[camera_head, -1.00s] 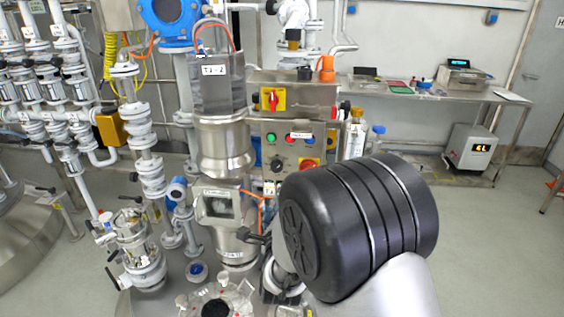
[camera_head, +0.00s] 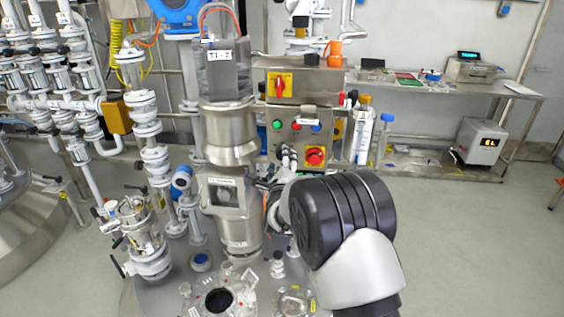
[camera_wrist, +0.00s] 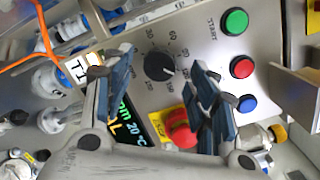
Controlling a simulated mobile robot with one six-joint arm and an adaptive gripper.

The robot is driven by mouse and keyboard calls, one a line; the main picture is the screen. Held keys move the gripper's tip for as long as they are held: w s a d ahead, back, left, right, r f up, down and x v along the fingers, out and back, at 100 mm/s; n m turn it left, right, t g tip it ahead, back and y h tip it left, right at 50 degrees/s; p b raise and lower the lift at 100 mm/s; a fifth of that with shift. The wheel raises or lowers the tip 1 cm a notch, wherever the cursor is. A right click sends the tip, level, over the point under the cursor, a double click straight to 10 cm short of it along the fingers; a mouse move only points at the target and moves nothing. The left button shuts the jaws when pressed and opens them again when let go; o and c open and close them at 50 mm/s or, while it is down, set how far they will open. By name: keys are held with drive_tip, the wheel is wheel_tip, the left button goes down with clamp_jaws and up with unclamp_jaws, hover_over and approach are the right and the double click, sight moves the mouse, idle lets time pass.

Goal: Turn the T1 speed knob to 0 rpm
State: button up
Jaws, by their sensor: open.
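The T1 speed knob (camera_wrist: 158,66) is a round black dial with a small light pointer mark, on a grey metal panel (camera_wrist: 200,55) with printed numbers around it. In the wrist view my gripper (camera_wrist: 163,64) is open, its two blue-grey fingers on either side of the knob; I cannot tell whether they touch it. The pointer's exact reading is too small to tell. A lit display (camera_wrist: 132,118), partly covered by my gripper, shows "20 °C".
Green (camera_wrist: 234,21), red (camera_wrist: 242,66) and blue (camera_wrist: 246,104) buttons line the panel near the knob. A red emergency button (camera_wrist: 181,130) is close to the right finger. A red rotary switch (camera_head: 281,84) is above. Bottles (camera_head: 363,130) stand right of the panel.

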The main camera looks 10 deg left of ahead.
drive_tip(key=shift+w+a, duration=0.1)
drive_tip(key=shift+w, duration=1)
drive_tip(key=shift+c, duration=0.4)
drive_tip(key=c, duration=1)
